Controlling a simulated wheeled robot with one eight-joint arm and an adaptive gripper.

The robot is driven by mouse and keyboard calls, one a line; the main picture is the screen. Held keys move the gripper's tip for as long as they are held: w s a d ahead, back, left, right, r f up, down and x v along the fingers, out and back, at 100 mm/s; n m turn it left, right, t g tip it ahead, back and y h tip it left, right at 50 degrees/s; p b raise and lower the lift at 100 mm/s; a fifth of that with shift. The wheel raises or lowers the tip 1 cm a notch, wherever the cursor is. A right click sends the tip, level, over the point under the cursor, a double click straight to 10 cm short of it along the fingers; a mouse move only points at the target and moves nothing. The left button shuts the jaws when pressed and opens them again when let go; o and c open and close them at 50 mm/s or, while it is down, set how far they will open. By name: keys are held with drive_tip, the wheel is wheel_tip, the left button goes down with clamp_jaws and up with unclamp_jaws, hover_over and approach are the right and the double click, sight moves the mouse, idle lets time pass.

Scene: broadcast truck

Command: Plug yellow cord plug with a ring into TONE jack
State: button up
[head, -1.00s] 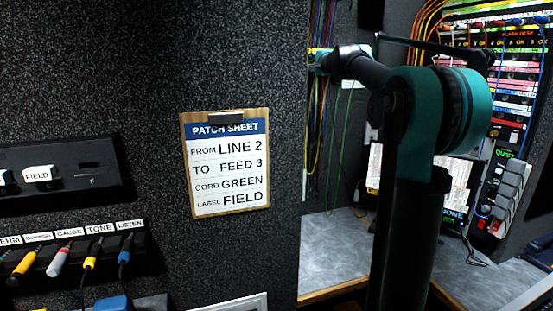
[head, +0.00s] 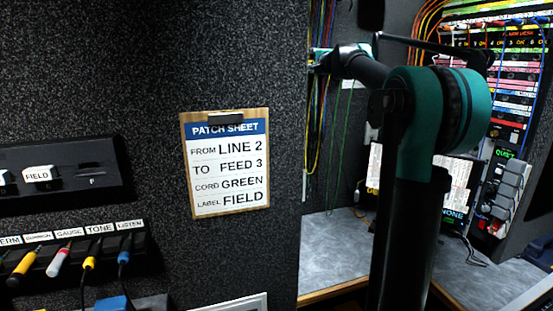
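A row of hanging cord plugs is at the lower left of the head view, under small white labels. A yellow plug (head: 90,262) with a dark cord hangs below the TONE label (head: 100,228). A longer yellow-orange plug (head: 24,265) hangs further left. I cannot make out a ring on either one. No open TONE jack can be told apart on the holder. My arm rises at the right and bends left towards the edge of the dark wall. My gripper itself cannot be seen; the arm's far end meets that edge, well away from the plugs.
A red-and-white plug (head: 58,262) and a blue plug (head: 124,257) hang beside the yellow one. A patch sheet (head: 228,205) hangs on the dark wall. Bundled cables (head: 318,130) hang behind the wall edge. A grey counter (head: 335,250) and equipment rack (head: 505,95) stand right.

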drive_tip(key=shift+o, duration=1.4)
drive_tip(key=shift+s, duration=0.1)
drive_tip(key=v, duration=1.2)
